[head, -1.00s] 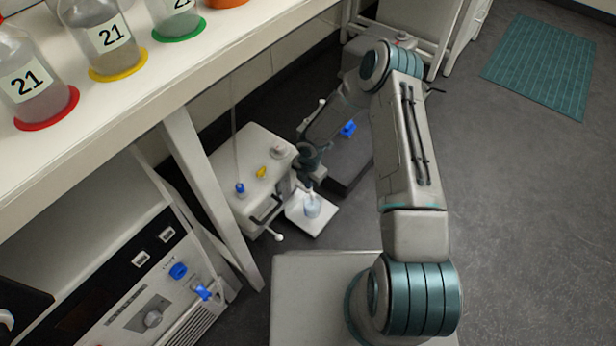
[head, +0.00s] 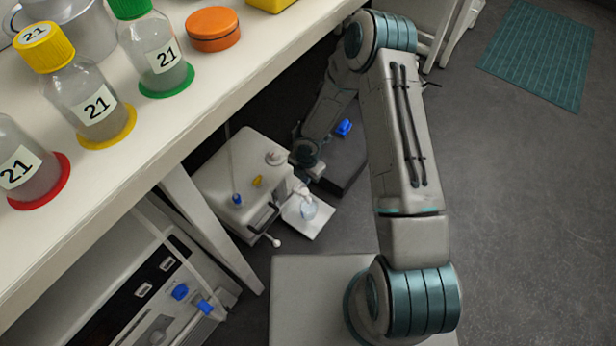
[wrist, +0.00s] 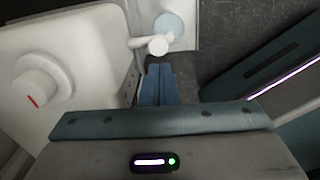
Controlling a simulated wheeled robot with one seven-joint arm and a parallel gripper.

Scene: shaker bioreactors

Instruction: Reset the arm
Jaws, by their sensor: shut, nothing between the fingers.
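My gripper (wrist: 158,84) shows in the wrist view, its two blue-grey fingers together with nothing between them. In the head view my arm bends down from the upper middle, and its end is low beside a white machine (head: 236,178); the fingers are hard to make out there. A white spout with a round end (wrist: 158,45) lies just past the fingertips in the wrist view, apart from them as far as I can tell.
A bench (head: 150,140) on the left holds bottles labelled 21 on red, yellow and green rings, and an orange round container (head: 212,28). A dark unit with a blue knob (head: 343,127) is close to my forearm. Open floor (head: 520,200) lies right.

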